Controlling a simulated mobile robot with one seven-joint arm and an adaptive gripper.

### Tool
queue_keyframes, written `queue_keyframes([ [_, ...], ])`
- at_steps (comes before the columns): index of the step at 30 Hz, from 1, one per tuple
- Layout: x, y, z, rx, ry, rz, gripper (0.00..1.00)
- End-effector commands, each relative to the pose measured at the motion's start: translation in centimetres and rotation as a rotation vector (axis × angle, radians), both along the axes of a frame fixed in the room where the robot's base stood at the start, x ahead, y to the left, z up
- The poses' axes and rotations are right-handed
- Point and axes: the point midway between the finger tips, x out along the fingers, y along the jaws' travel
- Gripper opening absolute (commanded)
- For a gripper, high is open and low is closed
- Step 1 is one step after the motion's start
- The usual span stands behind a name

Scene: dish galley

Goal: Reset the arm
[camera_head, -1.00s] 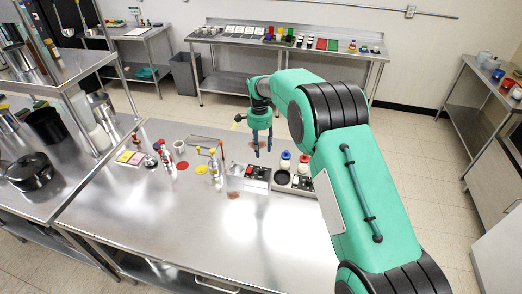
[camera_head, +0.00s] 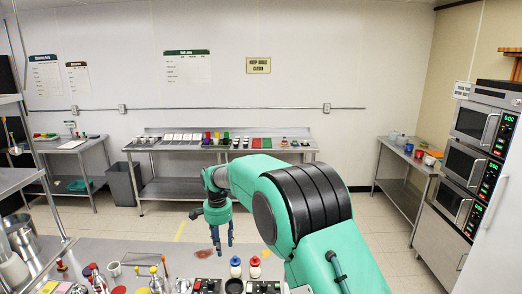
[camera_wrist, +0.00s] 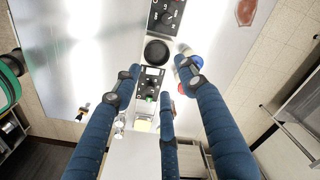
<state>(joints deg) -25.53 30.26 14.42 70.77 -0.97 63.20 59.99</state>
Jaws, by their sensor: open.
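My teal arm reaches out over the steel work table (camera_head: 110,250) in the head view. My gripper (camera_head: 222,240) points down above the table's far edge, its blue fingers apart with nothing between them. In the wrist view the blue fingers of my gripper (camera_wrist: 158,80) are spread, with the table and a control unit (camera_wrist: 150,85) visible below and between them. No object is held.
Blue-capped (camera_head: 235,266) and red-capped (camera_head: 255,266) bottles stand near the gripper. Several small items sit at the table's left. A back table (camera_head: 165,190) holds coloured containers. Stacked ovens (camera_head: 470,160) stand at right. Open floor lies between tables.

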Motion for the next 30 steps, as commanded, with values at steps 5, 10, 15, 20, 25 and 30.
queue_keyframes([
  [5, -1.7, -4.0, 4.5, 0.014, -0.035, 0.042, 0.42],
  [10, -3.9, -7.7, 8.2, 0.021, -0.066, 0.086, 0.42],
  [15, -6.5, -11.3, 11.5, 0.027, -0.101, 0.128, 0.42],
  [20, -9.3, -14.6, 14.1, 0.028, -0.132, 0.169, 0.42],
  [25, -12.7, -17.9, 16.4, 0.025, -0.168, 0.212, 0.42],
  [30, -16.3, -21.1, 18.1, 0.020, -0.202, 0.255, 0.42],
])
